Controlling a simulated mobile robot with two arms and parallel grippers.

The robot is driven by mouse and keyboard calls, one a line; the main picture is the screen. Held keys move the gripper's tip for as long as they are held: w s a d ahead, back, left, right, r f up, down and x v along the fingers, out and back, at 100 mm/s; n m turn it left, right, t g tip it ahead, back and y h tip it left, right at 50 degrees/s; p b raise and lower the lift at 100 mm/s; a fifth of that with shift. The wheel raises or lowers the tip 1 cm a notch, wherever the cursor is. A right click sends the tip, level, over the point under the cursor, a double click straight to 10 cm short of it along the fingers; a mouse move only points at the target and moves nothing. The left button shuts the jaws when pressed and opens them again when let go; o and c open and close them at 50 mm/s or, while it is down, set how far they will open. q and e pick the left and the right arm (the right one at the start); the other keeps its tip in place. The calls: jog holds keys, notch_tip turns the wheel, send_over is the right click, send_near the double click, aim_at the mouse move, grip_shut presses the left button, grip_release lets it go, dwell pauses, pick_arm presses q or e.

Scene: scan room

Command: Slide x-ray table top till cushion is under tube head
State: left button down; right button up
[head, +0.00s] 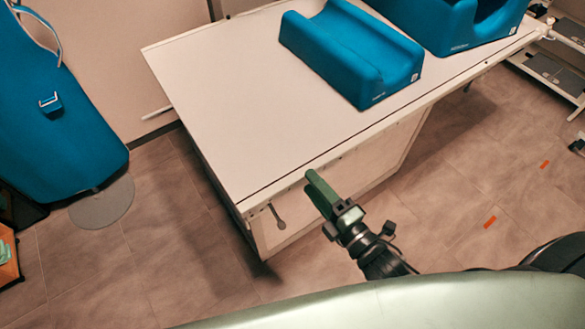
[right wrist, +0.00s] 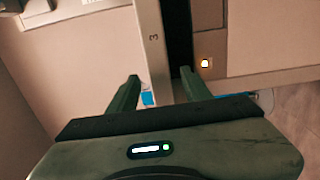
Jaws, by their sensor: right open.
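The pale x-ray table top (head: 240,95) lies across the middle of the head view. A blue grooved cushion (head: 335,50) rests on it, with a larger blue cushion (head: 455,18) behind to the right. My right gripper (head: 312,180) is open at the table's near long edge, by its left corner. In the right wrist view, my right gripper (right wrist: 159,76) has a pale bar (right wrist: 154,45) marked 3 between its fingertips; whether they touch it I cannot tell. The tube head and my left gripper are not in view.
A small lever (head: 278,218) hangs below the table's edge near the corner. A blue apron-like garment (head: 55,110) stands at the left above a round grey base (head: 103,202). A rack with shelves (head: 555,72) is at the right.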

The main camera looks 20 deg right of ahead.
aim_at(296, 166)
jog(key=p+x, duration=0.1)
jog(key=x, duration=0.6)
jog(key=shift+w, duration=0.15)
grip_shut()
dwell(1.2)
